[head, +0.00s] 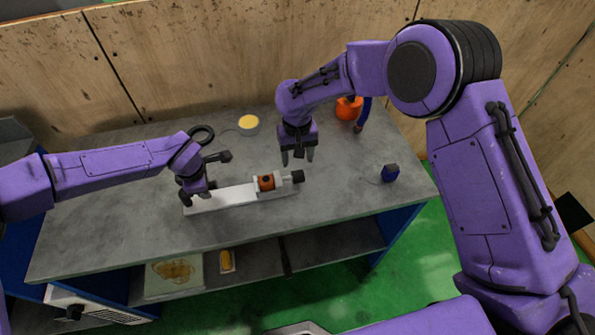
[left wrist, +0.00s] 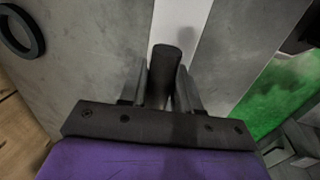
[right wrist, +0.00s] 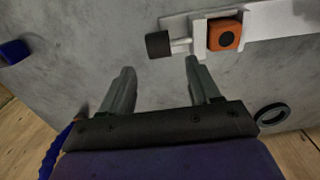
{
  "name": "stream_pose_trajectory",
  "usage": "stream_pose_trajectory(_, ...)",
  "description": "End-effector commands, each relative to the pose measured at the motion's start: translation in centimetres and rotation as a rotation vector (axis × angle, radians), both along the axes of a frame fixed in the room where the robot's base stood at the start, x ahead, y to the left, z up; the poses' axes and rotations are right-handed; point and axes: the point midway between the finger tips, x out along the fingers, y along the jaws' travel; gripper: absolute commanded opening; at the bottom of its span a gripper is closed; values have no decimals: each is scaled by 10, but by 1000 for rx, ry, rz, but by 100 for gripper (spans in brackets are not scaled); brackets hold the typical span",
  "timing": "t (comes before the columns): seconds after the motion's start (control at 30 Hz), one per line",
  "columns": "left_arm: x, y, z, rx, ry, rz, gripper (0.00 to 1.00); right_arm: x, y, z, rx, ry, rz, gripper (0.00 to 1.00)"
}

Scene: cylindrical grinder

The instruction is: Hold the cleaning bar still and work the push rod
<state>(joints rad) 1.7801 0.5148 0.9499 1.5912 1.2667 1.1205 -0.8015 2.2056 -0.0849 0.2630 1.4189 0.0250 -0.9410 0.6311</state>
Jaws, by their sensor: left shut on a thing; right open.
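The white cleaning bar (head: 230,195) lies along the grey bench. An orange block (head: 266,182) sits in a white holder near its right end. The push rod's black knob (head: 298,176) sticks out beyond that end, and the knob (right wrist: 158,44) also shows in the right wrist view. My left gripper (head: 195,192) is at the bar's left end, shut on a dark cylindrical grip (left wrist: 165,65). My fingers hide part of that end. My right gripper (head: 298,157) is open and empty, pointing down just behind the knob.
A black ring (head: 201,135) and a yellow-topped dish (head: 248,123) lie at the back. An orange object (head: 349,107) with a blue hose stands at the back right. A small blue object (head: 390,173) sits right. The bench front (head: 190,235) is clear.

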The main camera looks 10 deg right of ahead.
Motion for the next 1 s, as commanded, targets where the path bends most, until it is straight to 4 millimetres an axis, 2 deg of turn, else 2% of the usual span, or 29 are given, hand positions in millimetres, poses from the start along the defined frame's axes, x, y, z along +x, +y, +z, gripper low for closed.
stream_pose_trajectory(0.1, 0, 0, 1, -1, -1, -1, 0, -1, 0, -31, 0, 4, 0, 62)
stream_pose_trajectory(0.3, 0, 0, 1, 0, -1, -1, 0, 0, 0, -64, 1, 0, 0, 62)
stream_pose_trajectory(0.43, 0, 0, 1, 0, -1, -1, 0, -1, 0, -73, 0, 0, 1, 62)
stream_pose_trajectory(0.67, 0, 0, 1, 0, -1, -1, 0, 0, -1, -74, 0, -1, 0, 62)
stream_pose_trajectory(0.87, 0, 0, 1, 0, -1, -1, 0, 0, -1, -74, 0, -1, 0, 0)
stream_pose_trajectory(1.0, 0, 0, 1, -1, -1, -1, 0, 0, 2, -74, -1, -1, 1, 0)
